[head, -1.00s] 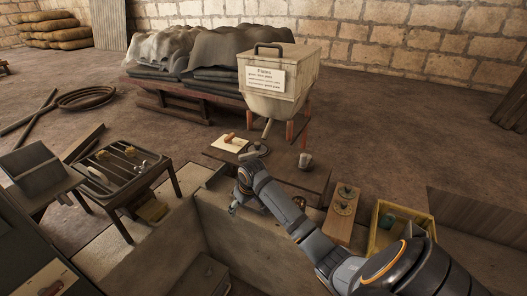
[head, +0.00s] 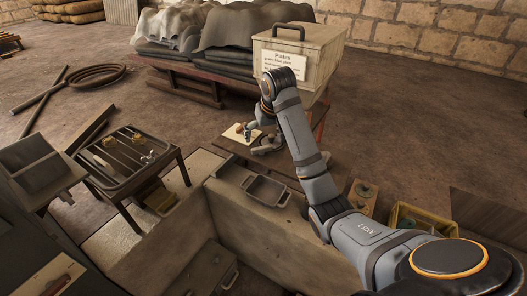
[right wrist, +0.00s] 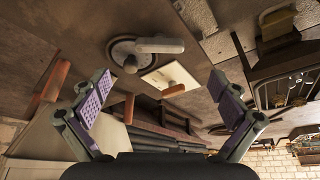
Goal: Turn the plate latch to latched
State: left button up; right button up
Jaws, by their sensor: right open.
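A round grey disc with a pale bar handle across it (right wrist: 145,47), which looks like the plate latch, lies on the low wooden table in the right wrist view. I cannot tell whether it is latched. My right gripper (right wrist: 162,102) is open and empty. Its purple-padded fingers are wide apart, and the disc shows beyond them, apart from both. In the head view my right arm reaches over the low table and partly covers the disc area. My left gripper is not in view.
A white card (right wrist: 171,79) with a wooden-handled item lies beside the disc. The pale hopper labelled Plates (head: 322,50) stands just behind my right arm. A grey tray (head: 266,188) sits on the near ledge. A tool table (head: 128,150) stands at left.

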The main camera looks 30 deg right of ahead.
aim_at(262, 147)
jog(key=b+x, duration=0.2)
jog(key=x, duration=0.4)
jog(key=shift+b, duration=0.35)
jog(key=shift+w+d+f+p, duration=0.1)
jog(key=shift+w+f+p, duration=0.15)
jog(key=shift+f+p, duration=0.05)
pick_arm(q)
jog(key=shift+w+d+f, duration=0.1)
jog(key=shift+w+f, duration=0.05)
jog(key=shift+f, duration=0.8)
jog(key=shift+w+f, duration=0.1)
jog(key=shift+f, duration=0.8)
pick_arm(e)
jog(key=shift+w+f, duration=0.2)
jog(key=shift+f, duration=0.45)
jog(key=c, duration=1.1)
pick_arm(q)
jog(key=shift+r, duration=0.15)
pick_arm(e)
jog(key=shift+c, duration=0.2)
